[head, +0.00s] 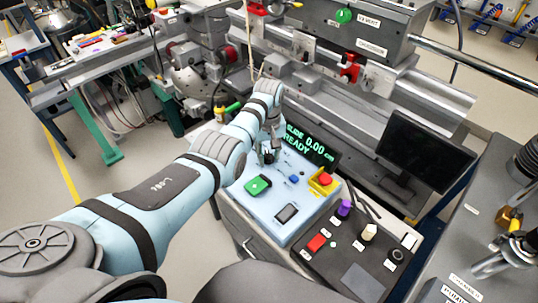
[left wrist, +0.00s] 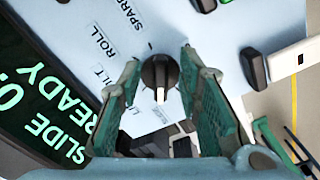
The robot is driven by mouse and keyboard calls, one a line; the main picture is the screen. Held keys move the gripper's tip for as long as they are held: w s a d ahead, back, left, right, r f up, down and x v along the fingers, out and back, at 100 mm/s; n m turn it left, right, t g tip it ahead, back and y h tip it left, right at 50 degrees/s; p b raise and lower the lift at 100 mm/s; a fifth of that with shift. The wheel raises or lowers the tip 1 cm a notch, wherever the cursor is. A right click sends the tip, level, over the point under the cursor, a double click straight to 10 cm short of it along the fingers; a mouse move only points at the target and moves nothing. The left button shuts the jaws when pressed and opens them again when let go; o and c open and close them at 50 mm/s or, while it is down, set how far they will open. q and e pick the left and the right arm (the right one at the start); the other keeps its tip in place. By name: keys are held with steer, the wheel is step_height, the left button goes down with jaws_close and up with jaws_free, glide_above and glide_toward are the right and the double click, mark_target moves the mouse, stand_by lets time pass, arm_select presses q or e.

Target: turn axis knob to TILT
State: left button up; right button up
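The black axis knob (left wrist: 160,72) sits on a pale blue panel in the left wrist view. Its white mark points down in that picture, away from the partly hidden TILT label (left wrist: 104,78). ROLL (left wrist: 105,46) and SPARE (left wrist: 138,14) labels stand farther round. My left gripper (left wrist: 160,65) is open, with one finger on each side of the knob and narrow gaps between. In the head view my left gripper (head: 268,155) is over the control box (head: 262,213) and largely hides the knob. The display (head: 312,145) reads SLIDE 0.00 cm, READY. My right gripper is not in view.
The box also carries a green button (head: 257,185), a blue button (head: 294,178) and a red button on yellow (head: 324,180). A dark panel (head: 362,280) with coloured knobs stands in front. A black monitor (head: 424,150) is at the right, and rail machinery lies behind.

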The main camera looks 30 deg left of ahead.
arm_select(q)
steer(key=shift+s+r, duration=0.1)
steer(key=c, duration=0.3)
jaws_close()
steer(key=shift+m, duration=0.3)
steer(key=shift+a+r+m+p, duration=0.1)
steer(key=shift+m+p, duration=0.65)
steer(key=shift+m, duration=0.45)
steer(key=m, duration=0.2)
steer(key=shift+s+a+m+p, duration=0.1)
steer(key=shift+a+m+p, duration=0.05)
steer(key=shift+m+p, duration=0.2)
steer(key=m, duration=0.4)
steer(key=shift+a+m, duration=0.15)
steer(key=shift+m, duration=0.2)
steer(key=m, duration=0.5)
steer(key=shift+a, duration=0.2)
steer(key=shift+m, duration=0.3)
